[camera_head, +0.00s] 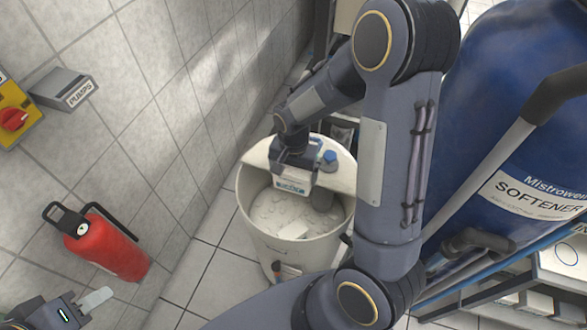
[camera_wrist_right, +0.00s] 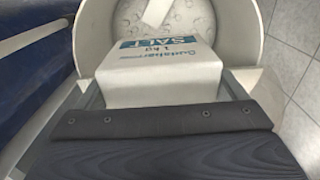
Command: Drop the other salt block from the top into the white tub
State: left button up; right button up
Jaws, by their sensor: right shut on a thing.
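The salt block (camera_wrist_right: 160,72) is a white pack with blue "SALT" lettering. My right gripper (camera_head: 294,170) is shut on it, one finger on each side in the wrist view. In the head view the block (camera_head: 293,183) hangs over the opening of the white tub (camera_head: 252,222). The tub is round, with a pale cover over its back part. A pale, block-like shape (camera_head: 290,230) lies inside on the round, perforated-looking floor. My left gripper (camera_head: 78,308) is at the bottom left, far from the tub; one pale finger shows and the rest is cut off.
A blue softener tank (camera_head: 480,110) stands right of the tub. A blue cap (camera_head: 329,156) sits at the tub's back cover. A red extinguisher-like cylinder (camera_head: 105,247) stands at the left by the tiled wall (camera_head: 130,130). Tiled floor (camera_head: 205,275) is clear left of the tub.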

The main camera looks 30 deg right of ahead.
aim_at(294, 183)
jog(key=shift+w+f+b, duration=0.1)
jog(key=shift+f+b, duration=1.85)
jog(key=shift+f, duration=0.75)
jog(key=o, duration=1.5)
notch_tip(294, 183, up, 8)
